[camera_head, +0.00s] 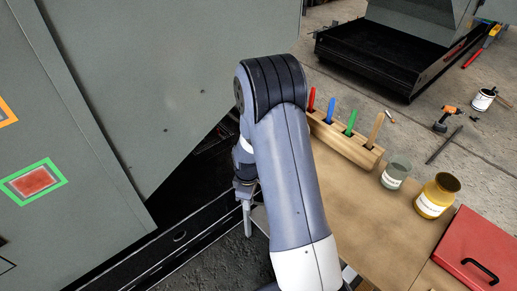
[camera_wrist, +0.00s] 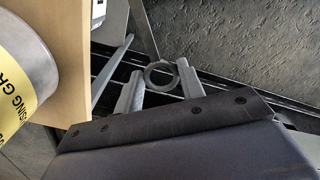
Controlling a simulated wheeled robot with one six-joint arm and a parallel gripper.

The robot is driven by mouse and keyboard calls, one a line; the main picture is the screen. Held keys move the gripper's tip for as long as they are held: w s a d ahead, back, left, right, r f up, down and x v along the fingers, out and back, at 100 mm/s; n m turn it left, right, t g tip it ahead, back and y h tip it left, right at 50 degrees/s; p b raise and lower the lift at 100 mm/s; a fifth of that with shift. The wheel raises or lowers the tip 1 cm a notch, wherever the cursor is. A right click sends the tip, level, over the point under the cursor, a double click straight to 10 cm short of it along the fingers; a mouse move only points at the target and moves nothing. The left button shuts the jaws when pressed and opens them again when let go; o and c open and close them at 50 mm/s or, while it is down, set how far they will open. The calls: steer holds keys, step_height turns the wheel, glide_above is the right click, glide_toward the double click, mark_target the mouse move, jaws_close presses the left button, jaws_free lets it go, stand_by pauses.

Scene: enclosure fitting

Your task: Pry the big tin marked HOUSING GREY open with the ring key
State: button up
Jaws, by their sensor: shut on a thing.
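My gripper (camera_wrist: 160,88) is shut on the grey ring key (camera_wrist: 162,63), whose round ring shows between the two fingers in the wrist view. The rest of the key is hard to make out. The big tin (camera_wrist: 18,60), grey metal with a yellow label reading part of "HOUSING GR", stands at the left of the wrist view, cut off by the frame and apart from the fingers. Its lid is out of sight. In the head view my gripper (camera_head: 247,212) hangs left of the worktop, over the dark floor, and I cannot make out the big tin there.
The brown worktop (camera_head: 355,215) carries a wooden rack (camera_head: 340,138) of coloured handles, a small grey-green tin (camera_head: 396,174), an open yellow tin (camera_head: 437,196) and a red case (camera_head: 475,255). A large grey cabinet (camera_head: 75,160) rises at the left. Tools lie on the floor behind.

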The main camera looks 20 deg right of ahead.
steer(key=d+r+n+p, duration=0.3)
steer(key=r+n+p, duration=0.2)
steer(key=r+n, duration=1)
step_height(320, 180, up, 5)
steer(key=shift+d+f+n, duration=0.1)
steer(key=shift+d+n, duration=0.1)
steer(key=shift+n, duration=0.1)
steer(key=shift+f, duration=0.1)
steer(key=shift+w+d+f+b, duration=0.3)
steer(key=shift+f+b, duration=0.2)
steer(key=shift+f, duration=0.2)
steer(key=shift+w+d+f+b, duration=0.25)
steer(key=shift+d+f+b, duration=0.1)
steer(key=shift+f+b, duration=0.3)
steer(key=shift+w+d+f+b, duration=0.25)
steer(key=shift+d+f+b, duration=0.15)
steer(key=shift+f, duration=0.4)
steer(key=shift+w+d, duration=0.5)
steer(key=shift+d, duration=0.05)
steer(key=shift+f+b, duration=0.4)
steer(key=shift+f, duration=0.25)
steer(key=shift+c, duration=0.3)
